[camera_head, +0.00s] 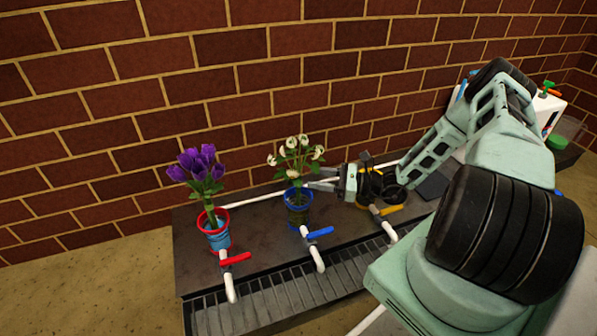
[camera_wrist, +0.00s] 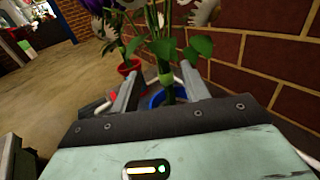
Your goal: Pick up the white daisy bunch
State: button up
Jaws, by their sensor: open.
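The white daisy bunch (camera_head: 295,158) stands upright in a blue-rimmed pot (camera_head: 298,207) on the dark counter. In the wrist view its green stems (camera_wrist: 166,82) rise between my gripper's two fingers, with white blooms (camera_wrist: 203,12) at the top edge. My gripper (camera_head: 322,180) reaches in from the right at stem height, just above the pot's rim. It is open, with a finger on each side of the stems. Whether either finger touches the stems I cannot tell. The lower stems are inside the pot.
Purple flowers (camera_head: 203,170) stand in a red-rimmed pot (camera_head: 214,229) to the left. Red (camera_head: 235,259), blue (camera_head: 319,233) and orange (camera_head: 391,210) tap handles line the front above a grate (camera_head: 283,296). A brick wall (camera_head: 240,75) closes the back.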

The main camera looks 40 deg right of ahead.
aim_at(298, 175)
jog(key=b+x, duration=0.2)
jog(key=x, duration=0.1)
jog(key=b+x, duration=0.1)
jog(key=x, duration=0.1)
jog(key=shift+w+f+b, duration=0.1)
jog(key=shift+f+b, duration=0.2)
jog(key=shift+b, duration=0.05)
jog(key=shift+w+a+r, duration=0.2)
jog(key=shift+w+a, duration=0.15)
jog(key=shift+w, duration=0.15)
grip_shut()
